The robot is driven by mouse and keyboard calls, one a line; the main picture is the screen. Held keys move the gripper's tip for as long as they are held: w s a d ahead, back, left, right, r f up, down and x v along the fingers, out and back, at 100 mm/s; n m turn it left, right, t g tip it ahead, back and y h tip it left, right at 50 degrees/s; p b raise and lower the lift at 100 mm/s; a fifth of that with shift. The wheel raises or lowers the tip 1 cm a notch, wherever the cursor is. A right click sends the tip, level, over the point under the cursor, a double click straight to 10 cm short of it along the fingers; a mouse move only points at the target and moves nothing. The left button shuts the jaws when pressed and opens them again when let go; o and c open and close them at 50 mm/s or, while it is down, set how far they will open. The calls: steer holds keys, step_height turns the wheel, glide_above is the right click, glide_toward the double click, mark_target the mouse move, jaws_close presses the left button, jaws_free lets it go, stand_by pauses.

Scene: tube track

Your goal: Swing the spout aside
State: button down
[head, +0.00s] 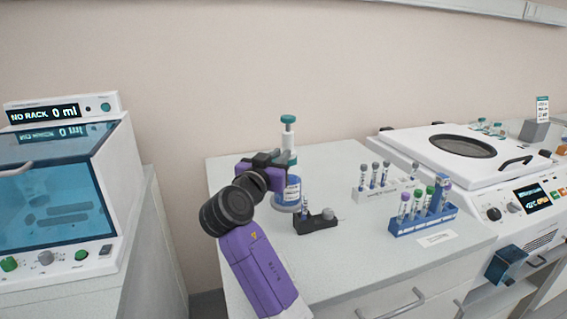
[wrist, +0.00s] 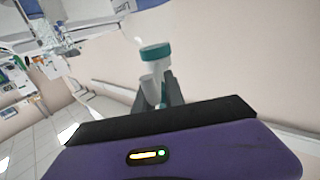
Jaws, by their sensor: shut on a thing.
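A dispenser bottle (head: 286,194) with a blue lower part, a white upper part and a teal cap (head: 288,118) stands upright on the bench. The teal cap also shows in the wrist view (wrist: 155,52). My gripper (head: 276,158) is at the bottle's upper part, below the cap, coming from the left. In the wrist view my dark fingers (wrist: 169,92) are shut at a white part just under the cap, which looks like the spout (wrist: 151,88). My gripper hides much of the spout, so its direction cannot be told.
A small black holder (head: 316,222) stands right of the bottle. A white tube rack (head: 376,194) and a blue tube rack (head: 424,221) stand further right, before a centrifuge (head: 465,150). A glass-fronted machine (head: 60,190) is at left.

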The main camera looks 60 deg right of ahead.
stand_by(0.3)
steer(key=c, duration=1.4)
jaws_free()
steer(key=v, duration=0.7)
steer(key=shift+a+b, duration=0.35)
steer(key=shift+a, duration=0.05)
